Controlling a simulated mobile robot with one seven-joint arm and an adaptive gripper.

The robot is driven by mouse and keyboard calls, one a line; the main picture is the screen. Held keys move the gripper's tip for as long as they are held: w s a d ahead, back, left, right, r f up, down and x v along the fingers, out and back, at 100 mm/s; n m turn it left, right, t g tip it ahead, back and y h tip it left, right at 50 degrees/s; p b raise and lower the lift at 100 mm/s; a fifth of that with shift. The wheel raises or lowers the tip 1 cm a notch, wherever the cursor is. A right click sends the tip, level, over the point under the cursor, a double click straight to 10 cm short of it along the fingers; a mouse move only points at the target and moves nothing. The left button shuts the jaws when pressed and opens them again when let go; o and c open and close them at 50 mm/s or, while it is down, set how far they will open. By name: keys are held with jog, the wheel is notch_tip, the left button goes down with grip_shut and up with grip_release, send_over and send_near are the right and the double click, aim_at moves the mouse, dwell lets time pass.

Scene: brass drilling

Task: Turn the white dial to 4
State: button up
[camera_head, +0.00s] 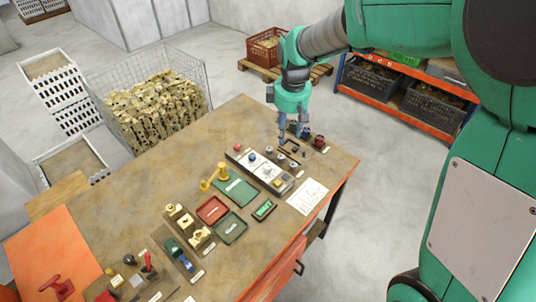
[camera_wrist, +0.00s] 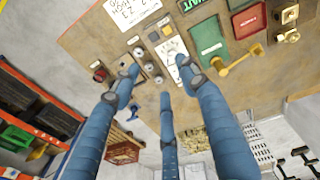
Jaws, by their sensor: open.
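The control panel (camera_head: 239,152) is a strip on the workbench with white plates and several knobs. A pale knob on a white plate (camera_head: 268,170) looks like the white dial; its number and pointer are too small to read. A dark blue knob (camera_head: 252,157) is beside it, on the panel's far side. In the wrist view, a white plate with markings (camera_wrist: 173,48) is partly behind a finger. My gripper (camera_head: 292,133) is open and empty, fingers pointing down, above the bench's far edge, apart from the dial. Its blue fingers spread in the wrist view (camera_wrist: 160,76).
Small grey knobs (camera_wrist: 150,67) and a red button (camera_wrist: 100,74) are close to the fingers. A yellow handle (camera_head: 218,174), red tray (camera_head: 212,210) and green tray (camera_head: 230,229) are nearer the bench's front. A white sheet (camera_head: 308,196) lies right of the panel.

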aim_at(269, 167)
jog(key=w+a+f+n, duration=0.1)
jog(key=w+a+f, duration=0.1)
jog(key=f, duration=0.3)
jog(key=w+a+f+n+g, duration=0.1)
jog(key=w+a+f+n, duration=0.1)
jog(key=w+f, duration=0.3)
jog(key=shift+a+f+n+p, duration=0.3)
jog(key=shift+a+f, duration=0.4)
jog(key=shift+f, duration=0.05)
jog(key=shift+s+f, duration=0.1)
notch_tip(269, 167, down, 14)
jog(key=shift+r+b, duration=0.2)
jog(key=shift+b, duration=0.6)
